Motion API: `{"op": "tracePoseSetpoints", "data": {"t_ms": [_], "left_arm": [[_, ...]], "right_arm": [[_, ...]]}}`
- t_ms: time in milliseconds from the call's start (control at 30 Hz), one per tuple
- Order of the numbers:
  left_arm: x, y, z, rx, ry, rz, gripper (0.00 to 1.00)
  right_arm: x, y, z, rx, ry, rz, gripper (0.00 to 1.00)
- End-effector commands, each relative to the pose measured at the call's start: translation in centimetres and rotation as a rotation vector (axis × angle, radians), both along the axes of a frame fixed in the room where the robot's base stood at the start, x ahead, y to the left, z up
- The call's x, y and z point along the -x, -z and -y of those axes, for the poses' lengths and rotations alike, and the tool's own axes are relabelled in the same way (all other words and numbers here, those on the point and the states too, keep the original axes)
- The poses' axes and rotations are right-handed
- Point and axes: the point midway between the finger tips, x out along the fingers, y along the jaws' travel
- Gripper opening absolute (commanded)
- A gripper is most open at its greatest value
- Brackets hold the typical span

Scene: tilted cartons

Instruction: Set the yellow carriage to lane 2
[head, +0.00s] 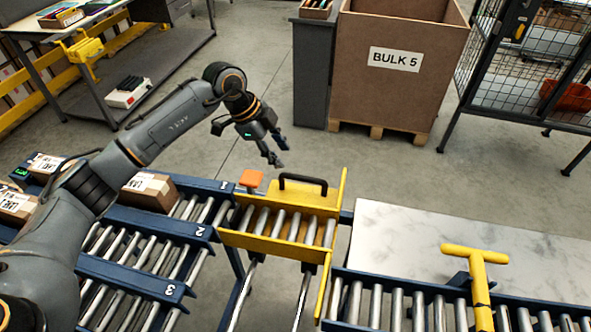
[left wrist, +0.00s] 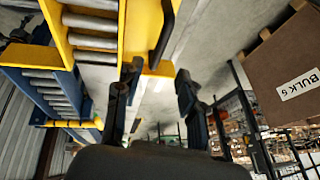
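The yellow carriage (head: 282,249) with metal rollers stands at the right ends of the blue lanes. It lines up with the rollers between the plates marked 1 (head: 224,187) and 2 (head: 200,233). My right gripper is out of view.
Cartons (head: 150,190) lie on the lanes at left; my left arm hides part of them. A plate marked 3 (head: 170,290) is nearer. A yellow T-shaped bar (head: 478,262) stands over the right conveyor. A BULK 5 box (head: 395,85) stands behind; floor between is clear.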

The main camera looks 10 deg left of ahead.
Motion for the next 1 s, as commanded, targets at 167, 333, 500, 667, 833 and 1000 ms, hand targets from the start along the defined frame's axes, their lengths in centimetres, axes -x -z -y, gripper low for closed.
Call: {"op": "tracePoseSetpoints", "data": {"t_ms": [167, 333, 500, 667, 833, 1000], "left_arm": [[-0.6, 3.6, 1.6, 0.001, 0.001, -0.004, 0.39], [-1.2, 6.5, 2.8, 0.001, 0.001, -0.003, 0.39], [-1.6, 8.2, 3.5, 0.001, 0.001, -0.001, 0.39], [-1.7, 8.7, 3.7, 0.0, 0.001, 0.0, 0.39], [-1.8, 8.8, 3.7, 0.0, 0.001, 0.001, 0.39], [-1.8, 8.7, 3.7, 0.0, 0.001, 0.001, 0.17]], "right_arm": [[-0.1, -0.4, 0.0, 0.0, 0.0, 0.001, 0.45], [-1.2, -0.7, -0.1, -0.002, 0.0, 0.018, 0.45], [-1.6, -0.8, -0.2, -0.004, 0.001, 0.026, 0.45], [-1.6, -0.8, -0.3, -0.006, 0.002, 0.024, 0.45], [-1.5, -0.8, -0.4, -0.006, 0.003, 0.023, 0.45], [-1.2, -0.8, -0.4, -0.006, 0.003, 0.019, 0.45]]}}
